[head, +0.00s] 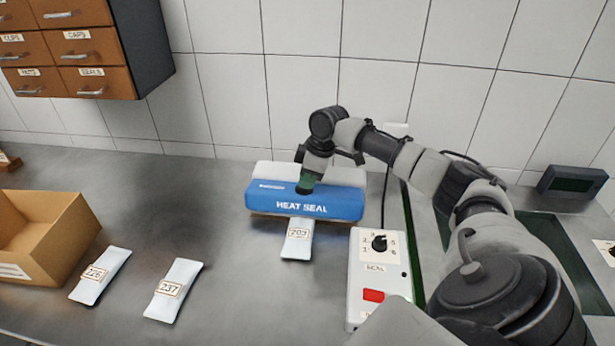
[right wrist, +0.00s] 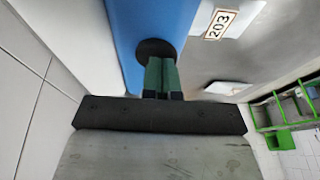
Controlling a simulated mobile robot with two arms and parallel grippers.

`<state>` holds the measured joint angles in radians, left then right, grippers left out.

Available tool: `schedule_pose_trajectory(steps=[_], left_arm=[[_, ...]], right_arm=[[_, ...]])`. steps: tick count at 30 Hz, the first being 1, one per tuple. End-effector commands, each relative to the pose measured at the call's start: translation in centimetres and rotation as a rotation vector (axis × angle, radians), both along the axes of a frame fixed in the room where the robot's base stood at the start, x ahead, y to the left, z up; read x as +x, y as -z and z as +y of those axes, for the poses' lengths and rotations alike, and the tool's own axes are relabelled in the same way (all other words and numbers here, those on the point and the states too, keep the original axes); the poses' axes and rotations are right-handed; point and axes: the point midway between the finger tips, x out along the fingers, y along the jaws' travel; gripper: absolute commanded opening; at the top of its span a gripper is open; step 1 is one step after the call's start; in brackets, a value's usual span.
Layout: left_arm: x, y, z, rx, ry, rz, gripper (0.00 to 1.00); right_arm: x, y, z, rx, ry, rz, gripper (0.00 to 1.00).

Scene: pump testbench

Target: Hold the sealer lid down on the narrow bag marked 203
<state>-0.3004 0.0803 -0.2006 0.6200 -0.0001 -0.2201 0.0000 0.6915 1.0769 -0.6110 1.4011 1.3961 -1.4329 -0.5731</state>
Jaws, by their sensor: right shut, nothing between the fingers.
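The heat sealer's blue lid (head: 340,202), lettered HEAT SEAL, lies low over its base. The narrow white bag marked 203 (head: 296,248) lies flat in front, its far end running under the lid's front edge; that end is hidden. My right gripper (head: 306,188) is shut and empty, pointing down at the top of the lid. In the right wrist view its green fingertips (right wrist: 160,68) meet a round black pad (right wrist: 155,48) on the blue lid (right wrist: 130,25); firm contact is hard to tell. The bag 203 also shows there (right wrist: 240,17). My left gripper is not in view.
Bags marked 226 (head: 100,277) and 237 (head: 173,290) lie at left beside an open cardboard box (head: 62,246). A control box (head: 379,268) with dial and red button stands right of the bag. Drawers (head: 84,47) hang at upper left. My right arm covers the right side.

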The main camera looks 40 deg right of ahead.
Motion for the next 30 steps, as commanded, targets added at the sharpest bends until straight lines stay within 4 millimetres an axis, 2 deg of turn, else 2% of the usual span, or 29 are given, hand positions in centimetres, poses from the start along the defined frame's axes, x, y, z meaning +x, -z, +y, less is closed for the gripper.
schedule_pose_trajectory(steps=[10,15,30], left_arm=[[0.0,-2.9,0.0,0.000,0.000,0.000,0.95],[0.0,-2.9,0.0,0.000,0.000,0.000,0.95],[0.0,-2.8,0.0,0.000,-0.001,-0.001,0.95]], right_arm=[[-1.1,1.1,1.4,-0.107,-0.001,-0.083,0.00],[-1.2,1.7,1.5,-0.106,0.000,-0.083,0.00],[-1.2,1.7,1.6,-0.105,-0.001,-0.084,0.00]])
